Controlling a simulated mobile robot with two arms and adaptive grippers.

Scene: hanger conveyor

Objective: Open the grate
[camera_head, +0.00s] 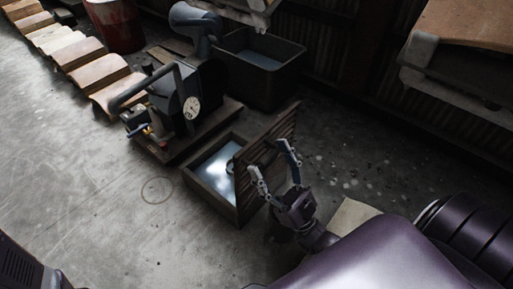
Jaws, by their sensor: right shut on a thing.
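The grate (285,128) is a slatted brown panel at the middle of the head view. It stands tilted up along the right side of a low wooden-framed box (208,196), whose bright, shiny inside shows. My right gripper (268,159) comes from the lower right and reaches the near face of the grate. Its two fingers are shut on the grate, around a dark part that looks like its handle; the exact contact is partly hidden by the fingers. My left gripper does not show.
A dark machine with a round gauge (191,107) stands on a pallet behind the box. A dark open bin (262,68) is farther back. The left floor is clear.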

